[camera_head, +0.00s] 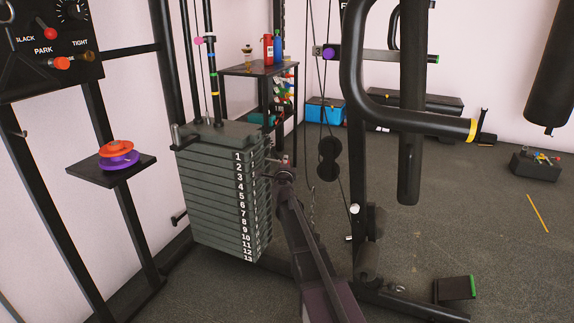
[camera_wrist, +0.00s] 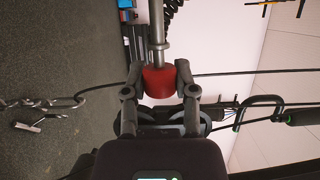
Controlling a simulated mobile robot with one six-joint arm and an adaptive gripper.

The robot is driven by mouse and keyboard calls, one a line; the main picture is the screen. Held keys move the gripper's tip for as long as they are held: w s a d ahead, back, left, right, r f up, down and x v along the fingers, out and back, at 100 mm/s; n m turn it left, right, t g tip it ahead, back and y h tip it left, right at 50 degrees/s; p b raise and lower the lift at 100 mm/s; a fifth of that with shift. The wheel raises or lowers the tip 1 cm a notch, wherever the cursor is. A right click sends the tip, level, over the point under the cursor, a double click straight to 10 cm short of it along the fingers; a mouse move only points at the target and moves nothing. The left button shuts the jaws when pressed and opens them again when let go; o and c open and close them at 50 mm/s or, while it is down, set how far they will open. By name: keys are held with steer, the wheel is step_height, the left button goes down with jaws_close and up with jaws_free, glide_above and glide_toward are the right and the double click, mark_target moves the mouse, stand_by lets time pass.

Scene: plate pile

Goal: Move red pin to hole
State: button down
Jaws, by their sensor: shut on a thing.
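The red pin (camera_wrist: 159,83) is in the wrist view, with a red head and a grey metal shaft (camera_wrist: 157,30) pointing away from me. My gripper (camera_wrist: 160,74) is shut on the red head, one finger on each side. In the head view my gripper (camera_head: 284,172) is just right of the numbered weight stack (camera_head: 208,190), at about the height of the upper plates. The pin is too small there to make out clearly. The stack's plates carry white numbers (camera_head: 240,190) down the edge. I cannot make out the holes or whether the shaft is in one.
Cables and a black pulley (camera_head: 329,158) hang right of my gripper. A thick black machine frame (camera_head: 357,180) stands close on the right. A small shelf (camera_head: 110,170) with orange and purple discs (camera_head: 118,154) is left. Open floor (camera_head: 470,220) lies right.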

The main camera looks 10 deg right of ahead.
mark_target(267, 159)
steer(key=shift+w+a, duration=0.15)
steer(key=shift+a, duration=0.1)
steer(key=shift+w+a, duration=0.7)
steer(key=shift+a, duration=0.25)
steer(key=shift+w+a, duration=0.65)
steer(key=shift+a, duration=0.25)
steer(key=shift+w+a, duration=0.7)
steer(key=shift+a, duration=0.25)
stand_by(2.9)
steer(key=shift+c, duration=1.6)
jaws_free()
steer(key=shift+s, duration=0.1)
steer(key=v, duration=1.1)
steer(key=shift+s, duration=0.35)
steer(key=shift+a, duration=0.1)
